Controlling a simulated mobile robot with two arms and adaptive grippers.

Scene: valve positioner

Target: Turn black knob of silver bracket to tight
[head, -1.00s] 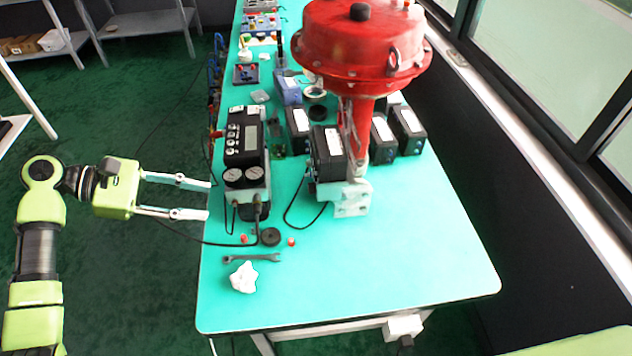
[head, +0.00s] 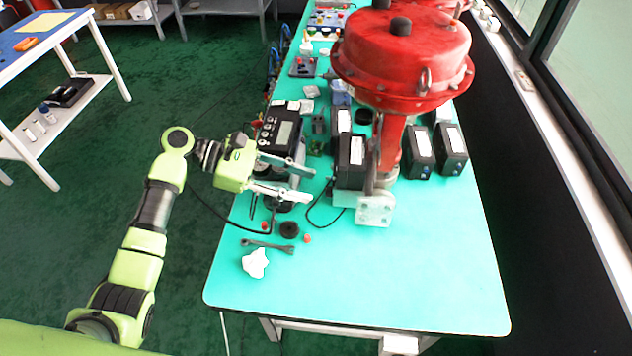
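The silver bracket (head: 374,210) is a pale metal plate at the foot of the red actuator (head: 402,55), on the teal table. I cannot clearly make out a black knob on it. A round black disc (head: 289,229) lies on the table left of the bracket. My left gripper (head: 311,184) is open, its two silver fingers spread and pointing right. In the picture it overlaps the lower part of the black positioner with a display (head: 281,131) and hides its gauges. The fingertips are left of the bracket, apart from it. My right gripper is not in view.
Black boxes (head: 350,160) stand around the actuator. A wrench (head: 268,245), small red caps (head: 307,239) and a white crumpled cloth (head: 255,263) lie near the front left. A dark cable loops between positioner and bracket. The teal table's (head: 400,285) front right is clear.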

